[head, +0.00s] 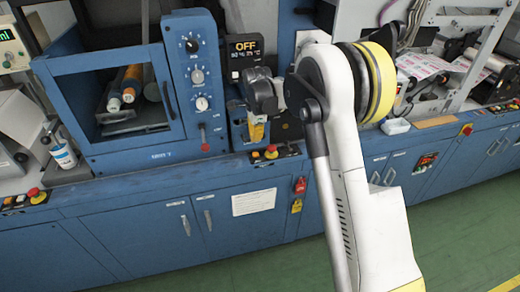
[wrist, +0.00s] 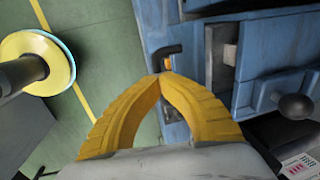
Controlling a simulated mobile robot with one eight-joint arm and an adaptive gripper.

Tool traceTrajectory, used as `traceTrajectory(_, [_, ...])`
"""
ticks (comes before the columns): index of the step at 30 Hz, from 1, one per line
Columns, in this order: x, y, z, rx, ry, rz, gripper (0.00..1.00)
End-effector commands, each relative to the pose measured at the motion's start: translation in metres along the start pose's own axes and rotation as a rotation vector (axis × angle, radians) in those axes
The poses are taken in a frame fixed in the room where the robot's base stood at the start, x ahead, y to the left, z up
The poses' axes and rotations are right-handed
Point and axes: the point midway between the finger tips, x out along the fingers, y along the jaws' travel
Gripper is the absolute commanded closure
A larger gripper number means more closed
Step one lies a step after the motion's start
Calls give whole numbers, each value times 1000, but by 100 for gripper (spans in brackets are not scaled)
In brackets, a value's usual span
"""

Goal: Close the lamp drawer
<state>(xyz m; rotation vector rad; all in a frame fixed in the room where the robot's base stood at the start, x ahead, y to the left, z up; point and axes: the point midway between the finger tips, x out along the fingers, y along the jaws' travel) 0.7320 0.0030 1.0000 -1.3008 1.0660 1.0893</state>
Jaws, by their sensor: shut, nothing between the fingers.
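My gripper (wrist: 162,76) shows in the wrist view with its two yellow fingers meeting at the tips, shut and empty. In the head view my gripper (head: 256,138) hangs at the front of the blue machine, below the "OFF" display. In the wrist view a blue drawer-like front (wrist: 262,92) with a round black knob (wrist: 297,106) is to the right of the fingers, apart from them. A dark gap and a grey part lie behind it, so it looks open. In the head view my arm hides most of that area, and I cannot make out the drawer there.
A black bent handle (wrist: 166,52) is just beyond the fingertips; I cannot tell whether they touch. In the head view a windowed blue box (head: 110,58) with rollers and a knob panel (head: 198,75) stand left of my gripper. The green floor (head: 455,225) in front is clear.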

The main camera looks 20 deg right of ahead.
Motion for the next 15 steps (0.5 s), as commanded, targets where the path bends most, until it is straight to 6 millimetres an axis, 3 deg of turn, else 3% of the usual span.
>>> traceTrajectory(6, [6,-30,-1,0,0,1,100])
traceTrajectory(15, [9,-44,-1,0,0,0,100])
